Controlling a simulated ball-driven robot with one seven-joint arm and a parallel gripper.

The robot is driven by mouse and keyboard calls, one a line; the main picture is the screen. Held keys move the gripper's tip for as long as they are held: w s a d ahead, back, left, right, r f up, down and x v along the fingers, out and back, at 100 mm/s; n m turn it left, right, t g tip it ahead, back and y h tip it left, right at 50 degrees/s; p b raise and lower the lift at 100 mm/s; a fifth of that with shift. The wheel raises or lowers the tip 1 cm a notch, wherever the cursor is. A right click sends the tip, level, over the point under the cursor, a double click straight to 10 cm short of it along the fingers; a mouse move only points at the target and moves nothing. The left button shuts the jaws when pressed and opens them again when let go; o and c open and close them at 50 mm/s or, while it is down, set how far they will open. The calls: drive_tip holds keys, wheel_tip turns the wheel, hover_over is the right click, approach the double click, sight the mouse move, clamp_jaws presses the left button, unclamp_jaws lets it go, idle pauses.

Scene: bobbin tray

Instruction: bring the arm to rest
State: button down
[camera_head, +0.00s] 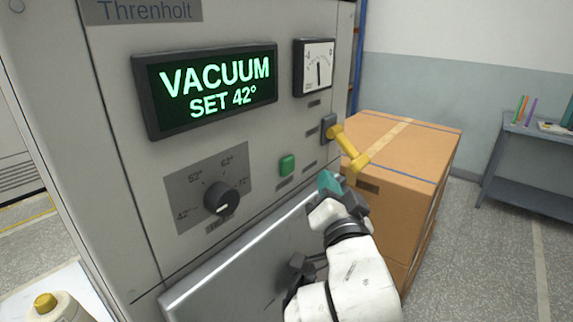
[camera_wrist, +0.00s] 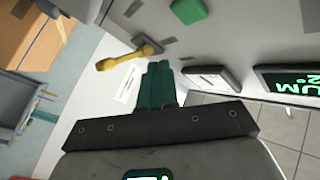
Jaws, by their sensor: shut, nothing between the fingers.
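My gripper (camera_head: 328,183) is in front of the grey machine's panel, below and left of the yellow lever (camera_head: 350,150) in the head view. Its teal fingers are together and hold nothing. In the wrist view the shut fingers (camera_wrist: 158,82) point up the picture, with the yellow lever (camera_wrist: 128,55) beyond them to the left. The fingers appear apart from the lever and the panel, though the exact gap is hard to judge. My white arm reaches up from the bottom of the head view.
The machine (camera_head: 110,100) carries a lit display (camera_head: 206,88) reading "VACUUM SET 42°", a dial knob (camera_head: 221,198), a green button (camera_head: 287,164) and a gauge (camera_head: 318,66). A cardboard box (camera_head: 410,150) stands to the right. A grey table (camera_head: 530,150) is farther right, with open floor between.

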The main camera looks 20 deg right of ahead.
drive_tip(key=s+d+f+n+g, duration=0.1)
drive_tip(key=s+d+f+g, duration=0.25)
drive_tip(key=f, duration=0.45)
drive_tip(key=s+d+f+n+g, duration=0.2)
drive_tip(key=s+f, duration=0.2)
drive_tip(key=f, duration=0.3)
drive_tip(key=s+d+f+n+g, duration=0.1)
drive_tip(key=s+d+f+g, duration=0.2)
drive_tip(key=f, duration=0.5)
drive_tip(key=s+f+n+g+y, duration=0.1)
drive_tip(key=s+f+g, duration=0.2)
drive_tip(key=s+f, duration=0.2)
drive_tip(key=s+f+n+g+y, duration=0.1)
drive_tip(key=s+f, duration=0.4)
drive_tip(key=s, duration=0.7)
drive_tip(key=s+a+f+n+g, duration=0.1)
drive_tip(key=s+f+n+g, duration=0.1)
drive_tip(key=s+f+g, duration=0.3)
drive_tip(key=s+g, duration=0.1)
drive_tip(key=s, duration=0.2)
drive_tip(key=shift+s+f+n+y, duration=0.2)
drive_tip(key=shift+s+n+y, duration=0.1)
drive_tip(key=shift+n+y, duration=0.1)
